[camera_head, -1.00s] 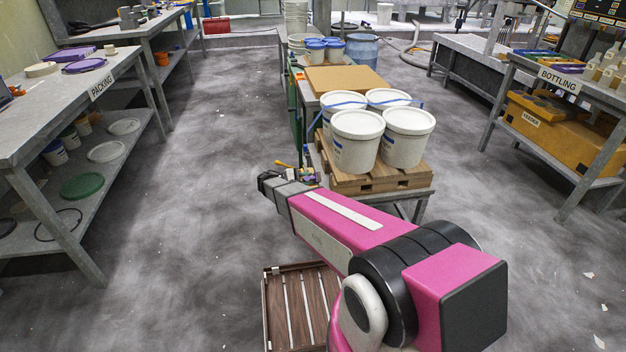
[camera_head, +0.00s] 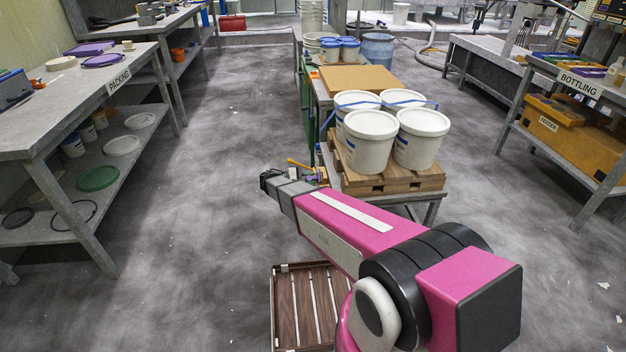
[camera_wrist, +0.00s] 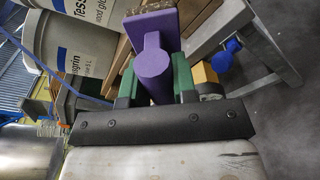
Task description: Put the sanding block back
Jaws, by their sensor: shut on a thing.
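My gripper (camera_wrist: 156,88) is shut on a purple piece with a round knob and a flat plate, which I take to be the sanding block (camera_wrist: 152,58). The green fingers stand on both sides of it in the wrist view. In the head view my gripper (camera_head: 278,184) is at the left end of my pink arm, left of the pail bench; the held piece is hard to make out there. White pails (camera_wrist: 78,50) show behind the block in the wrist view.
White lidded pails (camera_head: 370,138) stand on a wooden pallet (camera_head: 392,184) on the middle bench. A brown slatted tray (camera_head: 303,305) is low in front. The PACKING table (camera_head: 45,130) is left, the BOTTLING table (camera_head: 600,92) right.

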